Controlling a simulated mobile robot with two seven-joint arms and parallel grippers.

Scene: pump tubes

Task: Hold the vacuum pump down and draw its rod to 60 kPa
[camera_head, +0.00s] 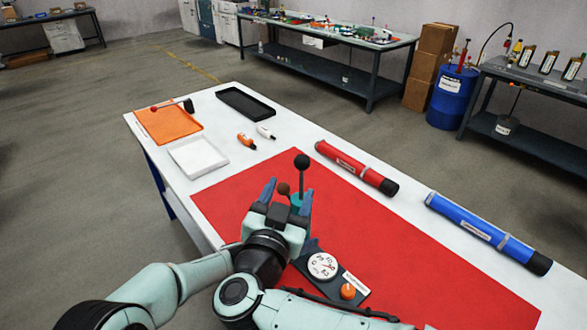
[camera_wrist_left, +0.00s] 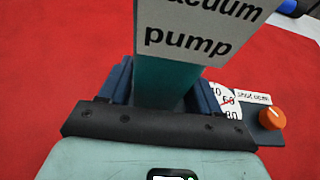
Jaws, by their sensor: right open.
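The vacuum pump has a teal column (camera_head: 296,200) with a dark base, a white round gauge (camera_head: 322,265) and an orange knob (camera_head: 347,291). A rod with a black ball (camera_head: 301,161) rises above the column. My left gripper (camera_wrist_left: 165,85) has its fingers against both sides of the teal column, under the "vacuum pump" label (camera_wrist_left: 195,40).
The pump stands on a red mat (camera_head: 235,195). A red tube (camera_head: 355,167) and a blue tube (camera_head: 485,233) lie behind it. An orange tray (camera_head: 170,125), a white tray (camera_head: 197,158) and a black tray (camera_head: 245,104) are at the far left. My arms crowd the front.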

